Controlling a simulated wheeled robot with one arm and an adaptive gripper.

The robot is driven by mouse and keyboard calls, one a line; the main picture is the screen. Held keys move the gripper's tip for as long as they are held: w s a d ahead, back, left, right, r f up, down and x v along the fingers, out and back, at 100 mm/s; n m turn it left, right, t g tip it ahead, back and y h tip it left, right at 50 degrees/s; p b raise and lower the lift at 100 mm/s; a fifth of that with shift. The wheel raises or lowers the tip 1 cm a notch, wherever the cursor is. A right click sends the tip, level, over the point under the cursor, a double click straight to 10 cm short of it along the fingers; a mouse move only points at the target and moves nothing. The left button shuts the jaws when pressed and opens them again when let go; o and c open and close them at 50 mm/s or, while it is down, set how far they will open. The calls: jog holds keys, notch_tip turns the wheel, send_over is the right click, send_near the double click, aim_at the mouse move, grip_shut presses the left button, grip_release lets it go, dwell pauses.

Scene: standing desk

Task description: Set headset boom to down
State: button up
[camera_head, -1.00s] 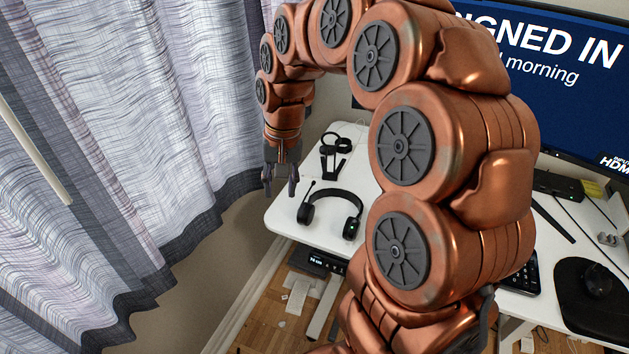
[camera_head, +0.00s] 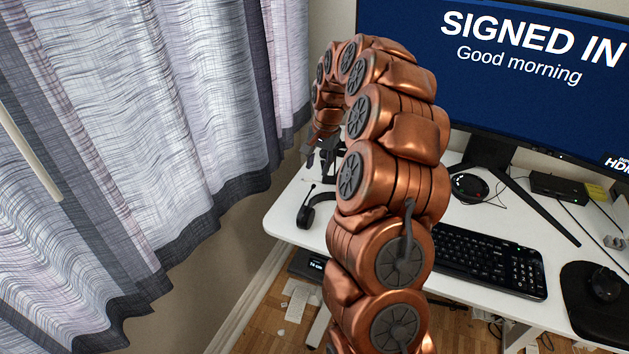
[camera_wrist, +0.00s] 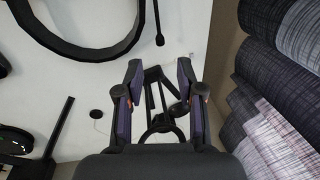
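The black headset (camera_head: 318,211) lies on the white desk near its front left corner; my arm hides its right part in the head view. In the wrist view its dark curved band (camera_wrist: 85,52) shows at the upper left. Its thin boom (camera_head: 308,195) sticks out from the left ear cup, and the boom's small tip (camera_wrist: 159,40) shows ahead of my fingers in the wrist view. My gripper (camera_head: 317,162) is above the desk, beyond the headset in the head view. In the wrist view my gripper (camera_wrist: 159,68) has its fingers apart, empty and not touching the boom.
A black frame-like object (camera_wrist: 161,112) with a ring lies below, between my fingers. Curtains (camera_wrist: 280,90) hang close by the desk's side. A monitor (camera_head: 500,70), keyboard (camera_head: 485,258), round black device (camera_head: 468,187) and mouse (camera_head: 602,283) are to the right.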

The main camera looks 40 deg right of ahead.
aim_at(314, 185)
jog(key=f, duration=0.4)
jog(key=w+f+p, duration=0.1)
jog(key=f, duration=0.1)
jog(key=shift+a+f, duration=0.25)
jog(key=shift+a, duration=0.05)
grip_shut()
jog(key=shift+s, duration=0.1)
